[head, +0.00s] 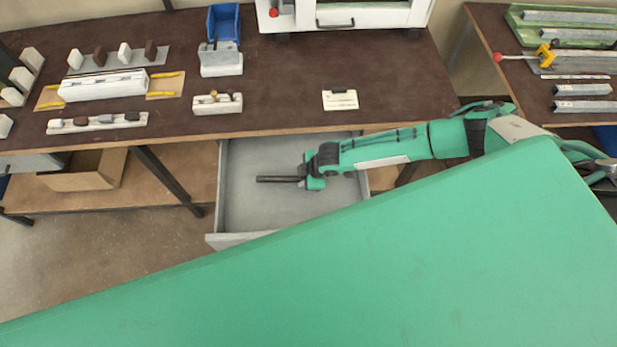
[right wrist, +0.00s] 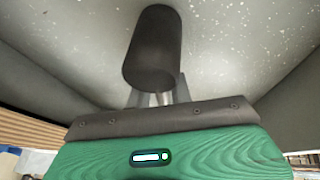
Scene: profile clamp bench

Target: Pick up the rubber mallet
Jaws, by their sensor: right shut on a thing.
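The rubber mallet (head: 274,179) shows in the head view as a dark bar sticking out to the left of my right gripper (head: 302,178), over the open grey drawer (head: 250,206). My right gripper is shut on it. In the right wrist view, a black cylindrical part of the mallet (right wrist: 152,50) stands just beyond the fingers (right wrist: 156,98). The gripped part is mostly hidden by the fingers. I cannot tell how far the mallet is above the drawer floor. My left gripper is not in view.
The brown bench top (head: 290,90) overhangs the drawer's back. It carries a white clamp block (head: 104,86), a blue bin (head: 223,22) and a label card (head: 340,100). A cardboard box (head: 85,172) sits on the lower shelf. A second bench (head: 510,85) with metal profiles stands right.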

